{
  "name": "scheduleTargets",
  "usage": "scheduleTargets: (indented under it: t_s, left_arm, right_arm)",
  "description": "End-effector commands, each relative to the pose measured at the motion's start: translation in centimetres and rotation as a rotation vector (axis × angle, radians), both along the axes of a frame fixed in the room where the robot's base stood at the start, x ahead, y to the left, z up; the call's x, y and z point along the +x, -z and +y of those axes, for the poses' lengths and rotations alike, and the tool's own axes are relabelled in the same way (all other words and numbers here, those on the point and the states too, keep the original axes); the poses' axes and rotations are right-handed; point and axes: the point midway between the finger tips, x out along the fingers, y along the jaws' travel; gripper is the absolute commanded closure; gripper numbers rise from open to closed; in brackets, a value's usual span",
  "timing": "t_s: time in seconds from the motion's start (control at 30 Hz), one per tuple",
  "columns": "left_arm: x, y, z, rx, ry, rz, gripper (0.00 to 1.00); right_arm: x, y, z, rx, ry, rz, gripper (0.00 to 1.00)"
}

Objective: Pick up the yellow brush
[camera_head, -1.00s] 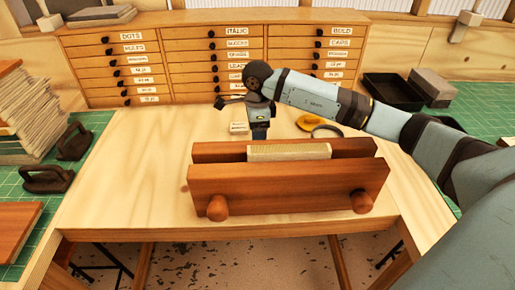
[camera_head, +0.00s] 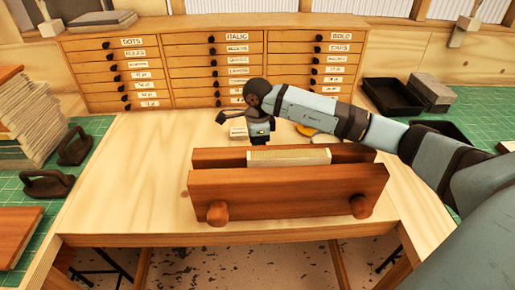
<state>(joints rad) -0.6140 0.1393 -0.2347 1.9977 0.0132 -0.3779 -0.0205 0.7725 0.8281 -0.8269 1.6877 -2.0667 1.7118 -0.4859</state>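A yellow thing (camera_head: 306,130), likely the brush, lies on the wooden table behind the press. My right forearm covers most of it, so its shape is unclear. My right gripper (camera_head: 260,141) points down behind the press, to the left of the yellow thing and apart from it. Its fingertips are hidden behind the press's back board, so its opening does not show. My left gripper is not in view.
A wooden press (camera_head: 290,192) holding a pale block (camera_head: 288,157) stands in front of my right gripper. A small pale labelled card (camera_head: 238,132) lies beside the gripper. Drawers (camera_head: 215,65) stand behind. Black trays (camera_head: 392,95) sit at right. The table's left side is clear.

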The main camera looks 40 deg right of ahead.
Motion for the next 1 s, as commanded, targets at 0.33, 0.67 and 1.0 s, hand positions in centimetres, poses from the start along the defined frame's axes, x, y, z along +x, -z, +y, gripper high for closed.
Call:
scheduleTargets:
  t_s: [0.33,0.67,1.0]
  left_arm:
    - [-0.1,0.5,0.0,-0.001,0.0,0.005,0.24]
    - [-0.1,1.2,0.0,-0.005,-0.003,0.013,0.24]
    - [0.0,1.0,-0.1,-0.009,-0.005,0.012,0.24]
  right_arm:
    - [0.1,-3.8,0.0,0.0,0.001,-0.006,0.94]
    - [0.1,-13.1,0.0,0.0,-0.001,-0.007,0.94]
    - [0.1,-19.2,0.0,0.0,0.0,-0.002,0.94]
